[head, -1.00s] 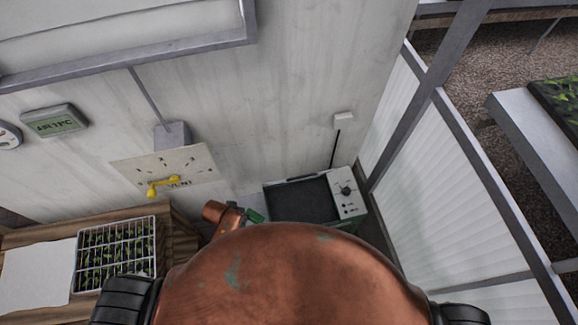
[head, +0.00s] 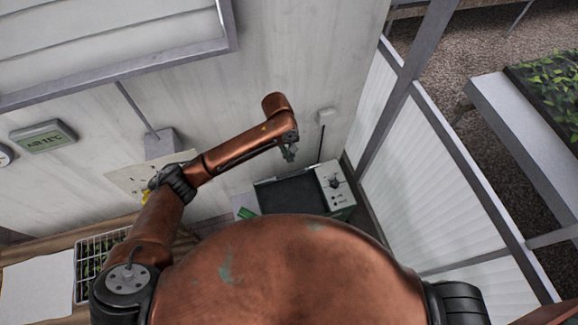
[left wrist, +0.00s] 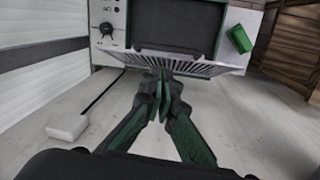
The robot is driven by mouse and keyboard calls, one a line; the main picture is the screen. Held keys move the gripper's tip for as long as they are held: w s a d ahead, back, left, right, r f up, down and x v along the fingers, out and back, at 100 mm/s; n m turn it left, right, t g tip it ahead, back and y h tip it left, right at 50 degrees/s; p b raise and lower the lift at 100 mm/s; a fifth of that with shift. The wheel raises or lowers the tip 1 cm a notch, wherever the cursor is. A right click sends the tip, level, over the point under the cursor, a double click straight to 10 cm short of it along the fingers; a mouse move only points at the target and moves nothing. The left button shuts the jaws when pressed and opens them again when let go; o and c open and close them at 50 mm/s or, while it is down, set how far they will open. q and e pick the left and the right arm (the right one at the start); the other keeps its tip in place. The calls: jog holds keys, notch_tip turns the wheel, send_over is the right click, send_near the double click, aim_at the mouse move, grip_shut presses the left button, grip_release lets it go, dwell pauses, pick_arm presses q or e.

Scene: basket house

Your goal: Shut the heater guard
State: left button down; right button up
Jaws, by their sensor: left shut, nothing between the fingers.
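The heater is a box with a dark recessed top (head: 292,196) and a pale control panel (head: 335,188) with a black knob. In the left wrist view its dark recess (left wrist: 178,22) is at the top. The heater guard (left wrist: 200,66) is a pale slatted grille along the heater's wall-side edge, standing open, clear of the recess. My left gripper (head: 289,155) is shut and empty, between the wall and the heater. In the left wrist view its fingertips (left wrist: 160,80) overlap the guard; I cannot tell whether they touch. My right gripper is out of view.
A green block (left wrist: 240,39) lies beside the heater. A white wall box (head: 326,116) with a black cable is above it. A seedling tray (head: 95,252) stands on the bench at left. Translucent panels (head: 425,190) bound the right side.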

pick_arm(q)
jog(key=w+a+r+n+y, duration=0.1)
jog(key=w+r+n, duration=0.1)
jog(key=w+r, duration=0.1)
jog(key=s+f+p, duration=0.1)
jog(key=f, duration=0.2)
jog(key=f+p, duration=0.1)
jog(key=f, duration=0.2)
jog(key=s+f+p, duration=0.1)
jog(key=f, duration=0.2)
jog(key=shift+s+d+f, duration=0.3)
jog(key=shift+d+f, duration=0.05)
jog(key=shift+s+d+f+p, duration=0.15)
jog(key=shift+s+p, duration=0.25)
jog(key=shift+s, duration=0.15)
jog(key=shift+f, duration=0.1)
